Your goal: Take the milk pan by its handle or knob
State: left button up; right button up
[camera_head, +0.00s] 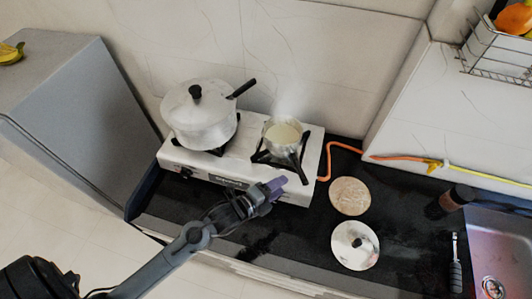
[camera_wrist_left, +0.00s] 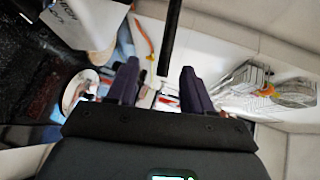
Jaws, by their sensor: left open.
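The milk pan (camera_head: 282,133) is a small metal pan with pale liquid in it, on the right burner of the white stove. Its dark handle (camera_head: 302,172) points toward the front right. My left gripper (camera_head: 275,186), with purple fingers, is just in front of the stove, close to the handle's left side. In the left wrist view, the gripper (camera_wrist_left: 158,82) is open. A black bar, apparently the handle (camera_wrist_left: 171,38), shows between the two fingers with gaps on both sides. I cannot tell how deep it lies between them. My right gripper is not in view.
A large lidded pot (camera_head: 203,125) with a black handle stands on the left burner. An orange hose (camera_head: 327,160) runs right of the stove. A round board (camera_head: 349,196), a metal lid (camera_head: 355,245), a dark jar (camera_head: 457,196) and a sink (camera_head: 500,240) are to the right.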

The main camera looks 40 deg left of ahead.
aim_at(302, 171)
pick_arm(q)
jog(key=x, duration=0.3)
jog(key=r+x, duration=0.1)
jog(key=x, duration=0.3)
jog(key=p+x, duration=0.1)
jog(key=x, duration=0.2)
jog(key=shift+w+d+r, duration=0.1)
jog(key=shift+w, duration=0.4)
jog(key=shift+w+d+f, duration=0.15)
jog(key=shift+w+f, duration=0.1)
jog(key=shift+w, duration=0.2)
jog(key=shift+r, duration=0.1)
grip_shut()
